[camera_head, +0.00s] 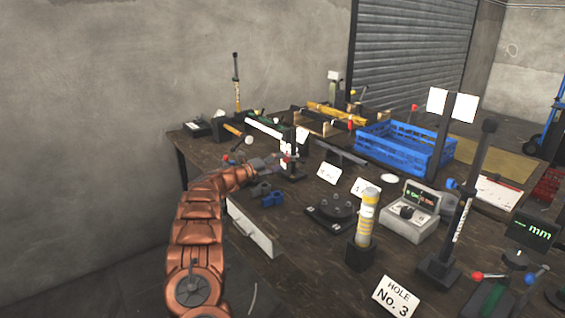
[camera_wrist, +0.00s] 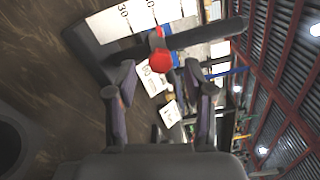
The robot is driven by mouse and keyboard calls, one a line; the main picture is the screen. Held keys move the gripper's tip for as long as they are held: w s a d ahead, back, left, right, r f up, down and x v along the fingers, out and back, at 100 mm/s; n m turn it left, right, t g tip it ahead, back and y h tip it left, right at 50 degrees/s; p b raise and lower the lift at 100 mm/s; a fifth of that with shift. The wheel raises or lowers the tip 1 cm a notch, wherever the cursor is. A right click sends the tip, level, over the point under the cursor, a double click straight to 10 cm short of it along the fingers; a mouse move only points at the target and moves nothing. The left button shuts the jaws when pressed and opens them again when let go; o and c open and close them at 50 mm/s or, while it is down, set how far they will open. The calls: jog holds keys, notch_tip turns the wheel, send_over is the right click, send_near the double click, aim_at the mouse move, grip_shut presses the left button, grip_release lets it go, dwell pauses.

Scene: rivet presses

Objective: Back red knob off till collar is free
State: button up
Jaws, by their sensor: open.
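The red knob (camera_wrist: 160,61) shows in the wrist view in front of a dark post (camera_wrist: 212,34), between and just beyond my fingertips. The collar behind the knob is mostly hidden, so I cannot tell how tight it sits. My gripper (camera_wrist: 160,78) is open, one finger on each side of the knob's line, and I see no clear contact. In the head view my gripper (camera_head: 268,163) reaches from the left to the small upright press stand (camera_head: 291,172). The knob is too small there to make out surely.
A blue crate (camera_head: 405,148) stands at the back right of the bench. Blue clamp-like parts (camera_head: 272,199) lie just in front of the stand. A wall borders the left.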

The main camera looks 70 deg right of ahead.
jog(key=v, duration=0.9)
jog(key=shift+w+a, duration=0.1)
jog(key=shift+a, duration=0.15)
dwell(0.4)
